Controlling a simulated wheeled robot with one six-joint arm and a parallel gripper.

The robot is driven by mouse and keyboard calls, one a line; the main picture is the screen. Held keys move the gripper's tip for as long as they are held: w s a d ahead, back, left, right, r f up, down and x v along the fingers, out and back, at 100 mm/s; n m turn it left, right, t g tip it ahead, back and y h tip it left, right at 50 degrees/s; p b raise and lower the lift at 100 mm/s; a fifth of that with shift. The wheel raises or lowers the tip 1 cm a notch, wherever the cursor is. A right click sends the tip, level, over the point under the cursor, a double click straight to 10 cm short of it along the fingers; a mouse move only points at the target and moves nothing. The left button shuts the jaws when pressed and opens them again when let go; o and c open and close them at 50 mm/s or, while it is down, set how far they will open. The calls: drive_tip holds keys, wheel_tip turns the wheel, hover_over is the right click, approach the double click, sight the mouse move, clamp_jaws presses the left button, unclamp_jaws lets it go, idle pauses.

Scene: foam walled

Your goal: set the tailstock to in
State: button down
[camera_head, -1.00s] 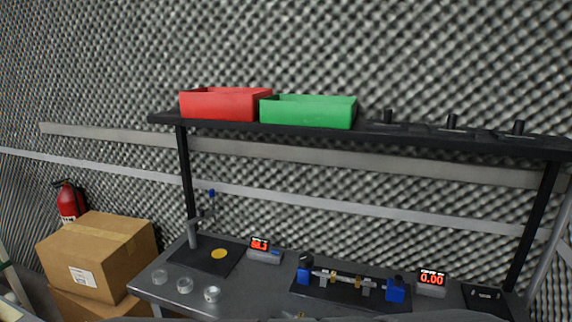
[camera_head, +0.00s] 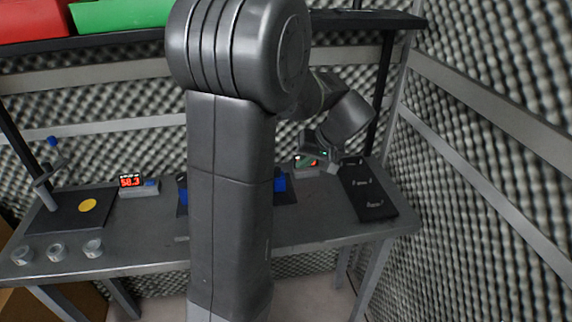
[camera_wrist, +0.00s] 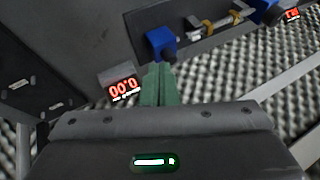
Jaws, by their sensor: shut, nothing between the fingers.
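The bench fixture shows in the wrist view as a black plate (camera_wrist: 181,15) with a blue block (camera_wrist: 161,42) at the near end and another blue block (camera_wrist: 264,10) at the far end. A metal rod with brass-coloured parts (camera_wrist: 222,22) runs between them. I cannot tell for sure which part is the tailstock. My gripper (camera_wrist: 158,67) is shut and empty, its green fingers pointing at the near blue block; I cannot tell if they touch it. In the head view my arm hides most of the fixture; one blue block (camera_head: 279,183) shows beside it.
A display reading 0.00 (camera_wrist: 124,89) stands close beside my fingers. A dark panel with small fittings (camera_head: 367,190) lies at the bench's right end. Another lit display (camera_head: 130,181), glass dishes (camera_head: 56,251) and a stand (camera_head: 45,190) are at the left.

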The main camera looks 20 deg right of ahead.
drive_tip(key=d+t, duration=0.1)
drive_tip(key=d, duration=0.4)
drive_tip(key=shift+m, duration=0.3)
drive_tip(key=p+x, duration=0.1)
drive_tip(key=x, duration=0.9)
drive_tip(key=shift+w+a+r+p, duration=0.1)
drive_tip(key=shift+w+r+p, duration=0.15)
drive_tip(key=shift+p, duration=0.15)
drive_tip(key=shift+w+a+r+p, duration=0.1)
drive_tip(key=shift+w+a+p, duration=0.2)
drive_tip(key=shift+a, duration=0.25)
drive_tip(key=shift+w+a+r+p, duration=0.15)
drive_tip(key=shift+w+a, duration=0.15)
drive_tip(key=shift+a, duration=0.25)
drive_tip(key=shift+w+a+f, duration=0.25)
drive_tip(key=shift+a, duration=0.25)
